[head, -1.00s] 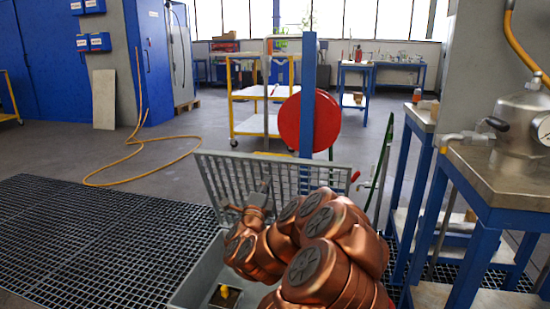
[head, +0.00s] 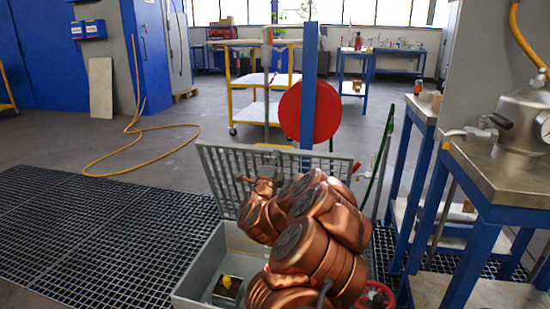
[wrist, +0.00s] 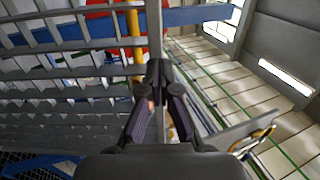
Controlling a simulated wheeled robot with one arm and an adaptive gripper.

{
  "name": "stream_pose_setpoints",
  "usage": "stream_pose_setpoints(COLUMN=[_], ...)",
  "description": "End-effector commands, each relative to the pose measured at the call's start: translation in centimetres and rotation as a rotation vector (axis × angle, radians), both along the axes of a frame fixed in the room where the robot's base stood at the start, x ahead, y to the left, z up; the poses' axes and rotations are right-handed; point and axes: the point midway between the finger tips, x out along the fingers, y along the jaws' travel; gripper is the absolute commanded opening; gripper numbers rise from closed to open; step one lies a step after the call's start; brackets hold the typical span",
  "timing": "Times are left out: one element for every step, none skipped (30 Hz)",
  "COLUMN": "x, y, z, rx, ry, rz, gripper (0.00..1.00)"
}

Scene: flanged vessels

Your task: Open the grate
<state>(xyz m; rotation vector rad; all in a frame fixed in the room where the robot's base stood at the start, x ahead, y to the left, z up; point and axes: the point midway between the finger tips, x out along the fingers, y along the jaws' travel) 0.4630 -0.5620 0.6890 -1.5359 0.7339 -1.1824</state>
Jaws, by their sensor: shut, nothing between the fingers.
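The grate (head: 222,172) is a grey slatted lid standing raised, near upright, at the back of an open grey box (head: 200,274). In the wrist view the grate's slats (wrist: 60,110) fill the left side. My gripper (wrist: 157,72) is shut and empty, its fingertips close to the grate's edge bar; I cannot tell whether they touch it. In the head view my copper-coloured arm reaches over the box and hides most of the gripper and the grate's lower right part.
A yellow fitting (head: 226,282) sits inside the box. A blue post (head: 308,85) with a red disc (head: 322,110) stands behind the grate. A steel-topped blue table (head: 500,175) is close on the right. Dark floor grating (head: 90,230) lies clear on the left.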

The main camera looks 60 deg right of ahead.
Motion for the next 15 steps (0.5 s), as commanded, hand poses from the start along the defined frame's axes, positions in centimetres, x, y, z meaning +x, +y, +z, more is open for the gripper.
stream_pose_setpoints(x=[0.0, 0.0, 0.0, 0.0, 0.1, 0.1, 0.1, 0.2, 0.3, 0.4, 0.5, 0.6, 0.7, 0.8, 0.9], y=[0.0, 0.0, 0.0, 0.0, 0.0, 0.0, -0.1, -0.3, -0.5, -0.7, -1.0, -1.5, -1.8, -2.1, -2.6], z=[0.0, 0.0, 0.0, 0.0, 0.0, 0.1, 0.2, 0.3, 0.4, 0.6, 0.8, 1.0, 1.1, 1.2, 1.4], rx=[0.000, 0.000, 0.000, 0.000, 0.000, 0.002, 0.003, 0.006, 0.011, 0.015, 0.020, 0.029, 0.036, 0.044, 0.052], ry=[0.000, 0.000, 0.000, 0.000, 0.000, 0.001, 0.003, 0.004, 0.006, 0.008, 0.009, 0.012, 0.015, 0.018, 0.020], rz=[0.001, 0.001, 0.001, 0.001, 0.001, 0.001, 0.001, 0.001, 0.002, 0.000, -0.001, -0.002, -0.002, -0.002, -0.004], gripper=[0.00, 0.00, 0.00, 0.00, 0.00, 0.00, 0.00, 0.00, 0.00, 0.00, 0.00, 0.00, 0.00, 0.00, 0.00])
